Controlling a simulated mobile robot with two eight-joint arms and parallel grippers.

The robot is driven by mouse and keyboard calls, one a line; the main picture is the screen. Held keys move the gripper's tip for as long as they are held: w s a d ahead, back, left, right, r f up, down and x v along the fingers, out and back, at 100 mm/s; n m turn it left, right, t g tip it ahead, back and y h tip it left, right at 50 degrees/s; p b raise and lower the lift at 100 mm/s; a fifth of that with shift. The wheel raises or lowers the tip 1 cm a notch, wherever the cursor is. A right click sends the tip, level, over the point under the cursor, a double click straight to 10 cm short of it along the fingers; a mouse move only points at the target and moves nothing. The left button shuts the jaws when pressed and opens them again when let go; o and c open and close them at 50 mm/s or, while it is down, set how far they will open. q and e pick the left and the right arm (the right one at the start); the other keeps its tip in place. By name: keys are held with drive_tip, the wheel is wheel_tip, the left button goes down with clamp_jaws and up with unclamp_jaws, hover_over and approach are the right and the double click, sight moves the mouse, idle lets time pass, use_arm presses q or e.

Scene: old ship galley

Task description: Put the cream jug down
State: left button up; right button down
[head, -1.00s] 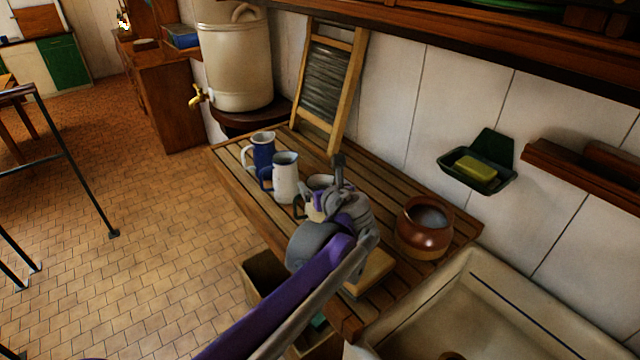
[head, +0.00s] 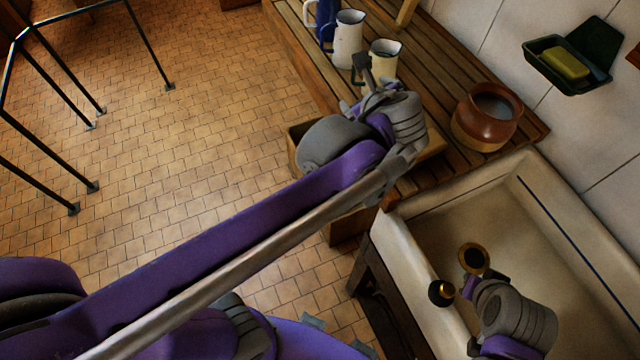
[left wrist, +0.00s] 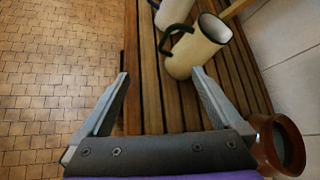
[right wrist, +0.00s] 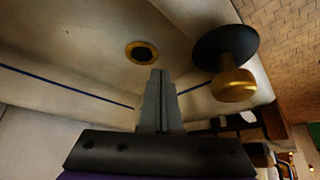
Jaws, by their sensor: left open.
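The cream jug (head: 384,60) stands upright on the slatted wooden counter (head: 437,68). In the left wrist view the cream jug (left wrist: 197,48) shows its dark handle and open top, just beyond my fingertips. My left gripper (head: 364,80) is open, close on the near side of the jug. In the left wrist view the gripper (left wrist: 160,74) has nothing between its spread fingers. The jug's lower part is partly hidden by the gripper in the head view. My right gripper (right wrist: 158,74) is shut and empty over the sink.
A white jug (head: 347,40) and a blue jug (head: 325,18) stand behind the cream jug. A brown pot (head: 487,115) stands to its right. The sink (head: 530,215) holds a drain (head: 474,258) and has a dark-and-brass knob (head: 440,292) near it. A soap dish (head: 548,75) hangs on the wall.

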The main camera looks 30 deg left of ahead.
use_arm(q)
drive_tip(key=s+a+f+n+g+h, duration=0.1)
drive_tip(key=s+f+n+g+h, duration=0.2)
drive_tip(key=s+f+n, duration=1.4)
drive_tip(key=shift+s+a+n+g+h, duration=0.35)
drive_tip(key=shift+s+n+h, duration=0.85)
drive_tip(key=shift+n, duration=2.2)
drive_tip(key=shift+w+h, duration=0.3)
drive_tip(key=shift+w, duration=0.05)
